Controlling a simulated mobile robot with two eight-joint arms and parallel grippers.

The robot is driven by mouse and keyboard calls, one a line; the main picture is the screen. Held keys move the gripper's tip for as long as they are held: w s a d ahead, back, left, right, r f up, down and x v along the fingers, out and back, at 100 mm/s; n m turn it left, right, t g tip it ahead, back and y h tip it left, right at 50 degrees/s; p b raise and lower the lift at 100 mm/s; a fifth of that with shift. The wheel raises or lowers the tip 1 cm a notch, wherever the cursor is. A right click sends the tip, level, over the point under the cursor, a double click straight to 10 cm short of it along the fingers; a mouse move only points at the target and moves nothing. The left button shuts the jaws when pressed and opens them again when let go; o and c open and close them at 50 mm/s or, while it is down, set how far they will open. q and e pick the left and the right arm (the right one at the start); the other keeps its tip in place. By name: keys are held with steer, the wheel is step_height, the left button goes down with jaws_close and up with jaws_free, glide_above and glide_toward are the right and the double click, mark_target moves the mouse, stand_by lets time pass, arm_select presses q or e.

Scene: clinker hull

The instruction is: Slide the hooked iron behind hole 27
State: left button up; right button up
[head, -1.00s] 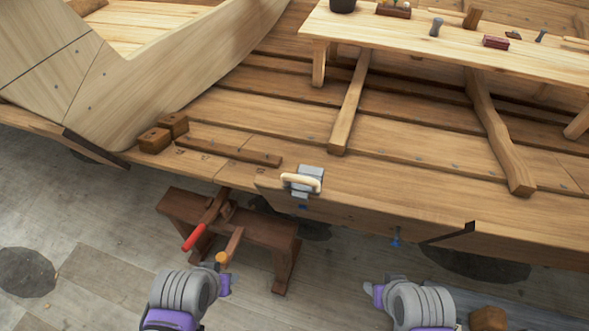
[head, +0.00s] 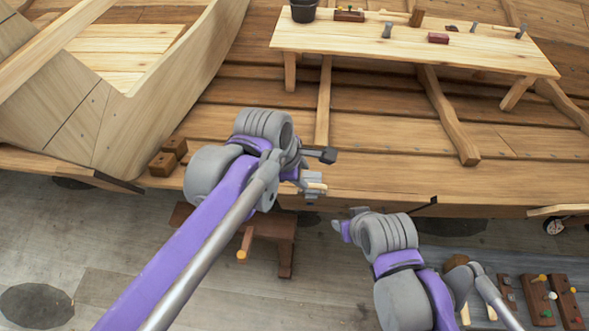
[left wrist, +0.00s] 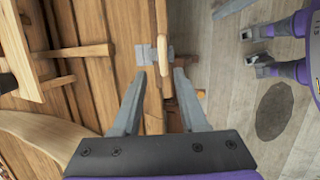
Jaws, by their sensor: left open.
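The hooked iron (head: 312,190), a grey metal piece with a pale wooden handle, is at the hull's lower plank edge, partly hidden by my left arm. In the left wrist view the iron (left wrist: 146,55) and its handle (left wrist: 164,52) are just beyond my left gripper (left wrist: 160,72). Its two fingers are spread and empty, with the handle lined up between their tips. In the head view this gripper (head: 312,170) is beside the iron. My right gripper (head: 342,227) is below the plank edge, apart from it, fingers apart and empty. No hole number can be read.
A workbench (head: 400,58) with small tools stands inside the hull. Wooden blocks (head: 168,158) lie on the planking at left. A brown sawhorse (head: 284,250) stands below the edge. Wooden racks (head: 537,298) are at lower right.

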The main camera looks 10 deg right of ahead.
mark_target(312, 186)
arm_select(q)
steer(key=b+x, duration=0.1)
steer(key=x, duration=0.3)
steer(key=b+x, duration=0.1)
steer(key=x, duration=0.1)
steer(key=shift+s+f+b, duration=0.35)
steer(key=shift+b+x, duration=0.45)
steer(key=shift+x, duration=0.35)
steer(key=shift+w+d+f, duration=0.1)
steer(key=shift+d+f, duration=0.05)
arm_select(e)
steer(key=s+f, duration=0.3)
steer(key=f, duration=0.3)
steer(key=shift+s+g, duration=0.25)
steer(key=shift+g, duration=0.05)
steer(key=shift+f, duration=0.1)
arm_select(q)
jaws_close()
